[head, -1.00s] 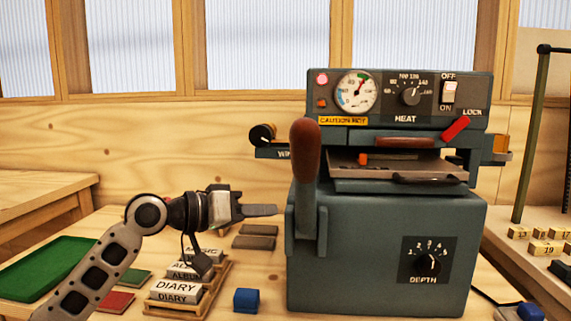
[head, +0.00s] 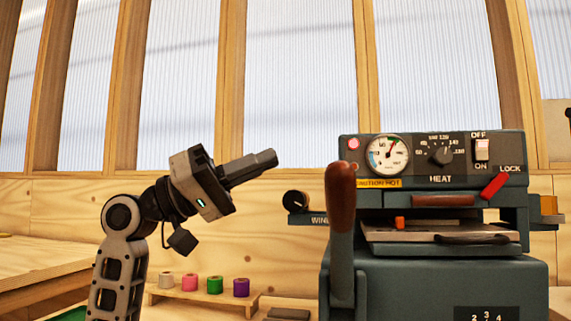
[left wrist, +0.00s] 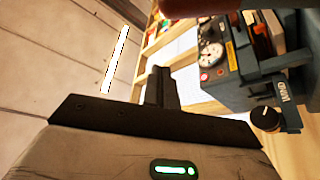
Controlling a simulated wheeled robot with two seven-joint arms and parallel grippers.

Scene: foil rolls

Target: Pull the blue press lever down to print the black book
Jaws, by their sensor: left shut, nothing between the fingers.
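The blue-grey press (head: 440,285) stands at the right in the head view. Its lever has a brown grip (head: 341,195) on a blue-grey arm (head: 341,270) and stands upright at the press's left side. My left gripper (head: 272,160) is shut and empty, raised left of the grip and apart from it. Its fingers (left wrist: 164,88) also show in the left wrist view, where part of the press (left wrist: 245,75) appears at the upper right. I cannot make out a black book on the press plate (head: 395,234). My right gripper is not in view.
The press's side knob (head: 295,201) sticks out left of the lever. Colored foil rolls (head: 215,285) stand on a wooden rack at the back. A wooden side table (head: 40,262) is at the left. The space between gripper and lever is open.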

